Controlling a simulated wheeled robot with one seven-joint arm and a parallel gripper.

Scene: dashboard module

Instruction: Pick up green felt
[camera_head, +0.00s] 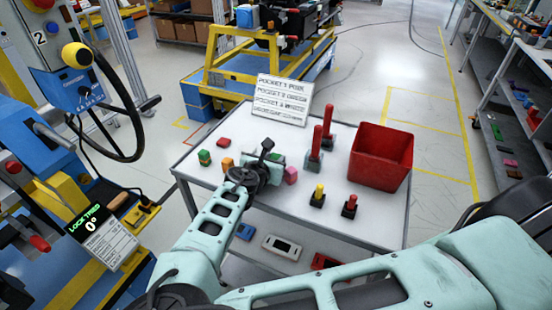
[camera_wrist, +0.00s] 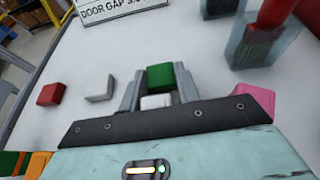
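A green felt block (camera_wrist: 160,77) shows in the wrist view between the two grey fingers of my gripper (camera_wrist: 158,71). The fingers stand apart, with a narrow gap visible at the block's left side. A small white-grey piece (camera_wrist: 157,101) lies just below the green block in the picture, between the fingers and close to the palm. In the head view my gripper (camera_head: 266,153) is low over the left part of the table, and it hides the green block there.
A red block (camera_wrist: 50,95), a light grey angled piece (camera_wrist: 99,90) and a pink block (camera_wrist: 256,101) lie around the gripper. A clear holder with a red handle (camera_head: 316,153), a red bin (camera_head: 380,157) and a text sign (camera_head: 281,99) stand on the white table (camera_head: 262,206).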

